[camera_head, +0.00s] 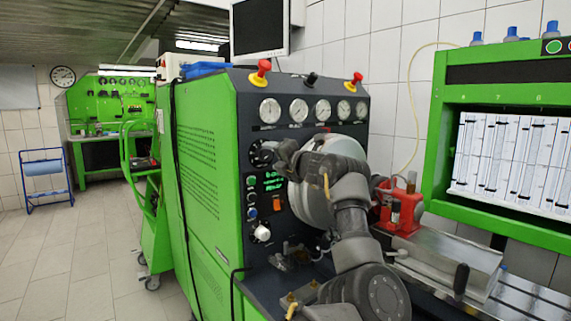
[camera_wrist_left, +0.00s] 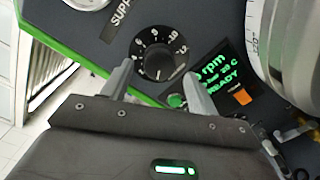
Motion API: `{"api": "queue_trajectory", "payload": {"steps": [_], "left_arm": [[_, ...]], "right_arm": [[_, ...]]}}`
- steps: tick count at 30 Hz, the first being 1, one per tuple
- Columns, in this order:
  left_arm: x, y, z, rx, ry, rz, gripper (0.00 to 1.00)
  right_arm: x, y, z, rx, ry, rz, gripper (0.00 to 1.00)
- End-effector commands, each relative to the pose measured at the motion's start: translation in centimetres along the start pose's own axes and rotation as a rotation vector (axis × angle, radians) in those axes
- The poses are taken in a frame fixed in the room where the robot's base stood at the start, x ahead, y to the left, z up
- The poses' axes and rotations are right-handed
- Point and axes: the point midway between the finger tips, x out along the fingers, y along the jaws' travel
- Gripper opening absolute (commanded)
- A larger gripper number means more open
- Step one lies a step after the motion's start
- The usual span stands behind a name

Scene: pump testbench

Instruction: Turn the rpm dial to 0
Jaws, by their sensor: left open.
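The rpm dial (camera_head: 259,154) is a black round knob on the dark front panel of the green testbench. In the left wrist view the dial (camera_wrist_left: 158,60) has white numbers around it; I cannot tell for sure where its pointer stands. My left gripper (camera_head: 279,151) is at the dial, and in the wrist view its open fingers (camera_wrist_left: 160,85) are spread to either side of the dial's lower edge, with nothing between them. I cannot tell whether they touch it. The green-lit display (camera_wrist_left: 215,75) shows "rpm" and "READY". My right gripper is in neither view.
Several pressure gauges (camera_head: 297,110) sit above the dial. Red emergency buttons (camera_head: 260,72) stand on the bench top. An orange switch (camera_head: 277,203) and a white knob (camera_head: 262,233) are below. A large silver round part (camera_head: 312,190) lies close right of the dial.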

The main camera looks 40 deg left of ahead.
Motion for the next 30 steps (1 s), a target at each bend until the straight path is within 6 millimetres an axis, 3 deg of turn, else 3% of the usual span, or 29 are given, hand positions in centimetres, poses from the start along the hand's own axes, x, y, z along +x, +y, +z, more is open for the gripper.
{"api": "queue_trajectory", "payload": {"steps": [3, 13, 30], "left_arm": [[-2.5, -0.3, -0.1, 0.001, -0.003, 0.004, 0.59], [-6.7, -0.2, -0.1, 0.001, -0.002, 0.001, 0.59], [-7.3, -0.1, 0.0, 0.001, -0.001, 0.0, 0.59]], "right_arm": [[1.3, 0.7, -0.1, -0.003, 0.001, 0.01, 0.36], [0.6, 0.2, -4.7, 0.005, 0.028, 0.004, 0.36], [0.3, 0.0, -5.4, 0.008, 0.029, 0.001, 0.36]]}}
